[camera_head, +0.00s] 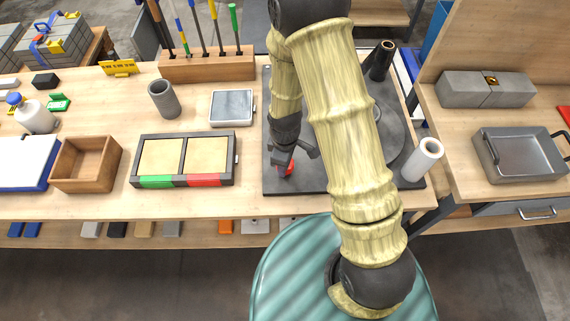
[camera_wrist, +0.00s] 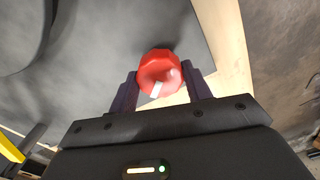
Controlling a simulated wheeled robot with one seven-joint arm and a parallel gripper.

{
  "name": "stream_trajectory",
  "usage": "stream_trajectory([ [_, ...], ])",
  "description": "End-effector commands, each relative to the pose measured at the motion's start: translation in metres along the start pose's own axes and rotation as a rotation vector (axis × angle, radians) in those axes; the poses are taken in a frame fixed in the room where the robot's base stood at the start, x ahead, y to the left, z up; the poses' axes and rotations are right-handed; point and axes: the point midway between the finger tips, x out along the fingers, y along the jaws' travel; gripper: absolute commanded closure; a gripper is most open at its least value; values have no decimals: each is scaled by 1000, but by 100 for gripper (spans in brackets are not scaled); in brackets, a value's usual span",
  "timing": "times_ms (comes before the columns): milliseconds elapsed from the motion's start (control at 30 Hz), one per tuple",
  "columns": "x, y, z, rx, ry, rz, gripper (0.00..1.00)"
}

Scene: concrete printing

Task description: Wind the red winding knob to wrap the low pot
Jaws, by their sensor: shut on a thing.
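The red winding knob (camera_wrist: 158,70) has a white mark on its top and sits on the dark base plate (camera_wrist: 110,50). It also shows in the head view (camera_head: 286,169), near the plate's front left. My gripper (camera_wrist: 162,88) is shut on the knob, with one finger on each side. In the head view my gripper (camera_head: 287,160) points down at the knob. The round turntable (camera_head: 393,125) on the plate is largely hidden behind my arm. No low pot can be made out; my arm covers the middle of the plate.
A white roll (camera_head: 422,160) stands at the plate's right edge, and a dark tube (camera_head: 381,60) at its back right. A two-part tray (camera_head: 185,160) and a wooden box (camera_head: 86,164) lie to the left. A metal pan (camera_head: 522,154) is on the right bench.

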Motion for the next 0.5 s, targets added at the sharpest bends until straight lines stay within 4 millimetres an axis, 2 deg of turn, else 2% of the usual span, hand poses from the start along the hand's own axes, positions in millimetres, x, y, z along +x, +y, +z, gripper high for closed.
stream_trajectory([
  [333, 0, 1, 0, -33, 0, 1, 74],
  [500, -1, 0, 0, -207, 1, 0, 74],
])
